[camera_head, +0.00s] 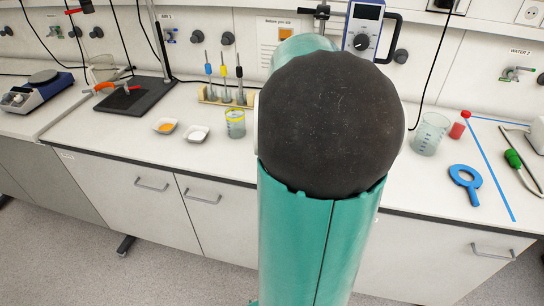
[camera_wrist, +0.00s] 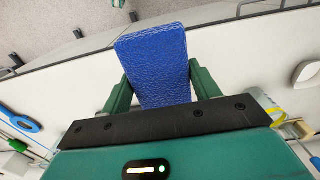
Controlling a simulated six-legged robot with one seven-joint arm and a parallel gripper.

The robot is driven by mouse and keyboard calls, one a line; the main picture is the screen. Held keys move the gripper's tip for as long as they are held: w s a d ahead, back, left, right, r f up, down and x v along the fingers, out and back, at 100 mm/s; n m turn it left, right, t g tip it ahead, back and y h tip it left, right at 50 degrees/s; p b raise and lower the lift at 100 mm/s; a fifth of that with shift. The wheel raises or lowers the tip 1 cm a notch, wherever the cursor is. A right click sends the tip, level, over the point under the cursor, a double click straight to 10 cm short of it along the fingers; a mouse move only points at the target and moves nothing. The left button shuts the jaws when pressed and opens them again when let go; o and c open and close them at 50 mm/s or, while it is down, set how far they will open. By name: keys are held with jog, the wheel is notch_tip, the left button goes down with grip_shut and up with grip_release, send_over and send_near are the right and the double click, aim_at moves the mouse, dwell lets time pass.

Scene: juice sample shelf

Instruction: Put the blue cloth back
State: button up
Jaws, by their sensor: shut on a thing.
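The blue cloth (camera_wrist: 155,58) is a folded, textured rectangular pad in the wrist view. My gripper (camera_wrist: 158,78) is shut on it, with a green finger on each side. The cloth sticks out past the fingertips toward the bench's front edge. The bench's white top shows around it; I cannot tell how far the cloth is above the bench. In the head view my arm blocks the middle of the bench, and neither my gripper nor the cloth shows there.
Right of my arm stand a beaker (camera_head: 429,136), a red-capped bottle (camera_head: 459,126), a blue ring-shaped tool (camera_head: 466,183) and blue tape lines (camera_head: 490,168). Left are a yellow-rimmed beaker (camera_head: 236,127), two weighing dishes (camera_head: 196,134) and a pipette rack (camera_head: 212,97). The left front bench is clear.

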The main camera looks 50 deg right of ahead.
jog(key=w+d+f, duration=0.1)
jog(key=w, duration=0.1)
jog(key=w+d+f, duration=0.1)
jog(key=w+d, duration=0.1)
jog(key=shift+d+f, duration=0.1)
jog(key=shift+f, duration=0.3)
jog(key=w+f, duration=0.1)
jog(key=w+d+f, duration=0.1)
jog(key=f, duration=0.1)
jog(key=w+d+f, duration=0.1)
jog(key=shift+w+d+f, duration=0.1)
jog(key=shift+w+f, duration=0.05)
jog(key=shift+f, duration=0.25)
jog(key=shift+w+d+f, duration=0.1)
jog(key=shift+w+f, duration=0.1)
jog(key=shift+f, duration=1.5)
jog(key=shift+f, duration=0.2)
jog(key=o, duration=0.9)
jog(key=shift+o, duration=0.2)
jog(key=shift+r, duration=0.1)
